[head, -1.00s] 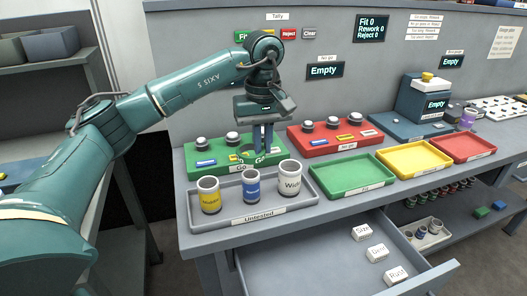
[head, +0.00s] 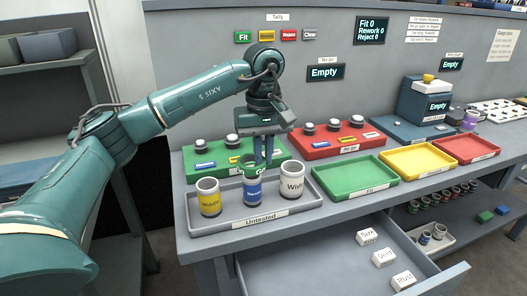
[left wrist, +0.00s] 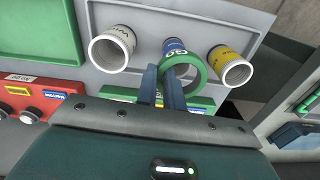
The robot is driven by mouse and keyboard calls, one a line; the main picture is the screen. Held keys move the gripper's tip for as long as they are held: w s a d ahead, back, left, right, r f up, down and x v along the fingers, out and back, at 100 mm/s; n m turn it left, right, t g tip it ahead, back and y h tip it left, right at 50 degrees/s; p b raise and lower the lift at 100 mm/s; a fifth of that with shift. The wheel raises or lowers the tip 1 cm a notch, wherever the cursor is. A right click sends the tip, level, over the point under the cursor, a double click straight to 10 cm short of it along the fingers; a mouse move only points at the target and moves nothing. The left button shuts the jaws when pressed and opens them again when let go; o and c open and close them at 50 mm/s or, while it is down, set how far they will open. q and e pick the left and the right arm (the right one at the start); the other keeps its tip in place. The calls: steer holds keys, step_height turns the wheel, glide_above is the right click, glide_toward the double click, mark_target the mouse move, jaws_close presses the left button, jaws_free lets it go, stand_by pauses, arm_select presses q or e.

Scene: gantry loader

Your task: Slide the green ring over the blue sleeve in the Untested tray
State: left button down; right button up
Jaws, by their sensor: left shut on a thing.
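My left gripper (head: 263,158) is shut on the green ring (left wrist: 202,80), marked "Go". In the head view the ring (head: 244,167) is at the top of the blue sleeve (head: 254,193), overlapping its upper rim. The sleeve stands upright in the middle of the grey Untested tray (head: 229,226). In the left wrist view the ring is nearer the camera than the blue sleeve (left wrist: 173,45) and covers part of it. I cannot tell whether the ring touches the sleeve or is around it. My right gripper is not in view.
A yellow sleeve (head: 209,199) stands left of the blue one and a wide white sleeve (head: 292,182) right of it, both close. The green Go stand (head: 272,149) is behind the tray. An open drawer (head: 320,260) sticks out below. The green Fit tray (head: 372,192) is empty.

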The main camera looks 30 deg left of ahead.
mark_target(263, 167)
arm_select(q)
steer(key=shift+f+b, duration=0.7)
steer(key=shift+f, duration=0.6)
steer(key=shift+s+f, duration=0.1)
steer(key=shift+f, duration=0.3)
steer(key=c, duration=1.4)
jaws_free()
steer(key=shift+c, duration=0.2)
step_height(263, 167, up, 14)
steer(key=p, duration=0.2)
steer(key=shift+d, duration=0.2)
